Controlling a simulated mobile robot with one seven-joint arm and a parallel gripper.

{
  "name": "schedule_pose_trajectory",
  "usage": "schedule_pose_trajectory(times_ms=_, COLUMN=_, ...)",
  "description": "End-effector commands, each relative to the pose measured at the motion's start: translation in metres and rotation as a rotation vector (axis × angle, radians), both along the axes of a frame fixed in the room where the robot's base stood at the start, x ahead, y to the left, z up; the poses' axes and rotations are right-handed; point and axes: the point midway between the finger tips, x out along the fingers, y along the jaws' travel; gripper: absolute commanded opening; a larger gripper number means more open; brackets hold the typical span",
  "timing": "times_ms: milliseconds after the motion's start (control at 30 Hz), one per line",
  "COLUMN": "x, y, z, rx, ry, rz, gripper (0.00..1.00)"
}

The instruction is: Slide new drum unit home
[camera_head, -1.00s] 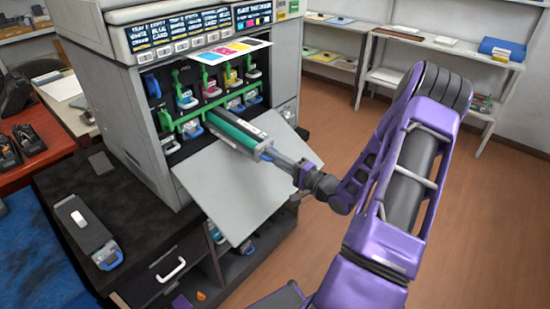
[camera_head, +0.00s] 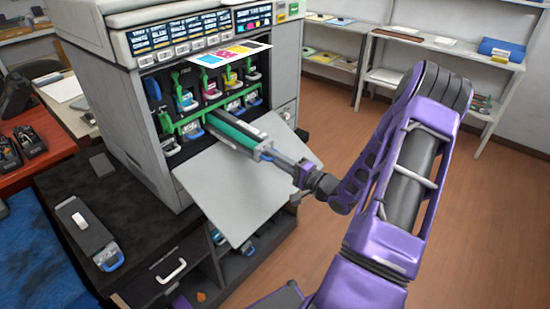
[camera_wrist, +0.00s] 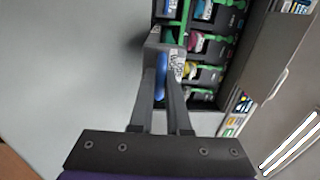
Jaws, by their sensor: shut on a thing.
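The drum unit (camera_head: 237,134) is a long grey and green cartridge. Its far end is inside a lower slot of the printer (camera_head: 150,100), and much of its length sticks out over the lowered front door (camera_head: 235,190). My gripper (camera_head: 268,155) is shut on the blue handle at its near end. In the wrist view my gripper (camera_wrist: 163,85) has its fingers on both sides of the blue handle, and the drum's grey end face (camera_wrist: 165,45) shows with a white label. The drum's inner end is hidden in the slot.
Several coloured cartridges (camera_head: 210,88) and green levers fill the printer's bay around the slot. A dark cartridge with a blue handle (camera_head: 85,232) lies on the black cabinet top at left. Shelves stand at the back right; the floor between is clear.

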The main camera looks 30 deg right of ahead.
Motion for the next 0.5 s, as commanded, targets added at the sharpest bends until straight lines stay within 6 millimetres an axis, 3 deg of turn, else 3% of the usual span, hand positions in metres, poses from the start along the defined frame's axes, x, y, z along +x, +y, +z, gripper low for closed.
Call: schedule_pose_trajectory(times_ms=500, x=0.0, y=0.0, z=0.022, rx=-0.001, ry=-0.001, rz=0.0, gripper=0.0)
